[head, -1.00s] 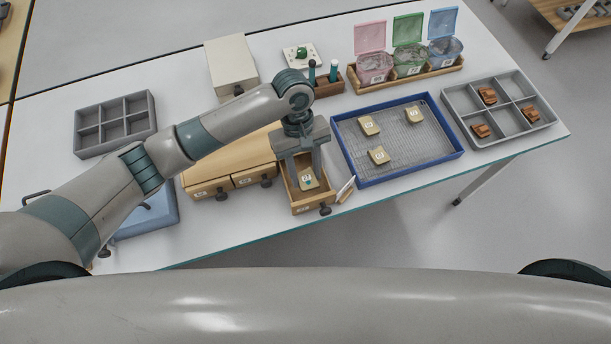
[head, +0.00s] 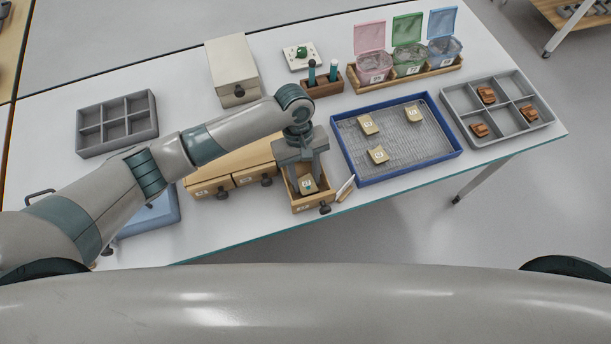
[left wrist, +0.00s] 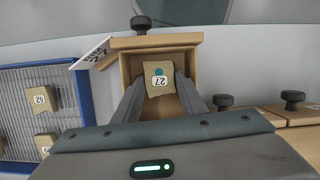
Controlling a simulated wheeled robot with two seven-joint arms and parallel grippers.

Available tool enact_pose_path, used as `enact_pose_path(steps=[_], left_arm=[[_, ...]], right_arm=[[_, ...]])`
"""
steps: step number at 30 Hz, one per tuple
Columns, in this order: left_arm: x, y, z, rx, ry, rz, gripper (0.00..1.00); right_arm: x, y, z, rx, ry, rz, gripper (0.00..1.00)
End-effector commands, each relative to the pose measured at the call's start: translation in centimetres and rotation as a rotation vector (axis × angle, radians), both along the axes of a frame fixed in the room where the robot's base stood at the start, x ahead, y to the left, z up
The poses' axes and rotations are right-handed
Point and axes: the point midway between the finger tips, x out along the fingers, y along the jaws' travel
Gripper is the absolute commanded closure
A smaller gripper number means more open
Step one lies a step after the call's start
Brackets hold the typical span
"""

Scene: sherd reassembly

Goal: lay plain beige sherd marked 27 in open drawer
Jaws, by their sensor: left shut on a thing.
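The plain beige sherd (left wrist: 159,84) is marked 27 and has a teal dot above the number in the left wrist view. It is between the fingers of my left gripper (left wrist: 158,90), which is shut on it. In the head view the gripper (head: 308,182) points down into the open drawer (head: 314,203), with the sherd (head: 308,186) inside the drawer's walls. The drawer (left wrist: 192,48) is wooden with a dark knob on its front. Whether the sherd touches the drawer floor I cannot tell. My right gripper is out of view.
Two closed wooden drawers (head: 232,183) are left of the open one. A white card (head: 346,187) leans by its right side. A blue-rimmed mesh tray (head: 386,178) with several beige sherds is to the right. A grey sectioned tray (head: 545,118) holds brown sherds.

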Motion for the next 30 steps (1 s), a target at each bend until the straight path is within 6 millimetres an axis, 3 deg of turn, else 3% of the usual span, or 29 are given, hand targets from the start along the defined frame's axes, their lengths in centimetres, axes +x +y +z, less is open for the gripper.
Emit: enact_pose_path(steps=[2,3,19,30], left_arm=[[0.0,0.0,-0.2,0.0,0.001,0.0,0.88],[0.0,0.0,-0.2,0.0,0.0,0.0,0.54],[0.2,0.1,0.7,-0.001,0.0,0.001,0.54],[1.9,0.6,6.1,-0.002,-0.003,0.0,0.54]], right_arm=[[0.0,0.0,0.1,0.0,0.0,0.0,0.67],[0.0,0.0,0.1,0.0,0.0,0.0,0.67],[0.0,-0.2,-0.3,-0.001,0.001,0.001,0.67],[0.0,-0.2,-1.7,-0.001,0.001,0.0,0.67]])
